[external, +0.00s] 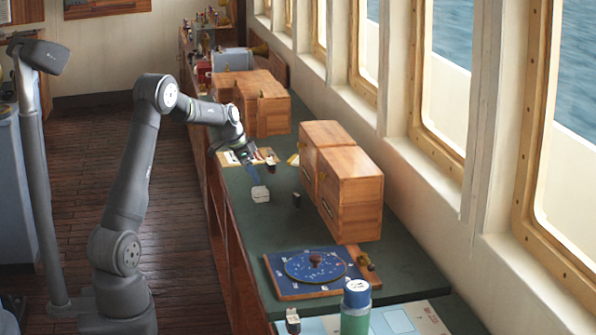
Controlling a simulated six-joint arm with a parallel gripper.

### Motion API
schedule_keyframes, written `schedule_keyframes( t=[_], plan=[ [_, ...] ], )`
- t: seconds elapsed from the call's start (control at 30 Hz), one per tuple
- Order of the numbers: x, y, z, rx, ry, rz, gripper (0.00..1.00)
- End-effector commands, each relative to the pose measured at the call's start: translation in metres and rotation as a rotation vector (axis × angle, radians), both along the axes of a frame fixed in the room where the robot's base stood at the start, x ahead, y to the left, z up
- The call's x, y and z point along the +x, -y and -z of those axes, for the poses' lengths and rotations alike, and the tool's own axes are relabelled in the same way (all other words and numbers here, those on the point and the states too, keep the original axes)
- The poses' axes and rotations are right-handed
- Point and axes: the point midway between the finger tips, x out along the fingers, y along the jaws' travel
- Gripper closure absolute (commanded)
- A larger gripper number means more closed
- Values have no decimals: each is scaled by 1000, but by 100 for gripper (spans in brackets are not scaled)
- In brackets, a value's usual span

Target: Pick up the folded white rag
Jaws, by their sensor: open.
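The folded white rag (260,194) is a small pale block-like shape lying on the green counter top (235,205), left of the wooden boxes. My gripper (254,177) points down just above and behind the rag in the external view. It is open, and nothing shows between its fingers. The fingers are small in the picture, so the exact gap to the rag is hard to tell.
A small dark item (296,199) stands right of the rag, and a dark-and-white one (272,164) stands behind it. Wooden boxes (350,195) line the window side. A blue dial board (315,270) and a green-and-blue cylinder (356,308) are nearer the camera. Counter before the rag is clear.

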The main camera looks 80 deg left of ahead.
Motion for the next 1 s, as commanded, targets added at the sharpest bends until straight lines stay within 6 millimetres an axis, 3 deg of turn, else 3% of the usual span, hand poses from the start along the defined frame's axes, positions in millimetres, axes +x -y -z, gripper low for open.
schedule_keyframes(
  t=[0.1, 0.37, 0.67, 0.9, 1.0],
  plan=[
    [6, -1, 15, -1, -1, 0, 29],
    [11, 0, 29, -1, -1, 0, 29],
    [27, 2, 67, 0, 0, -2, 29],
    [28, 1, 69, 3, 2, -2, 29],
    [28, 1, 69, 3, 2, -2, 49]
  ],
)
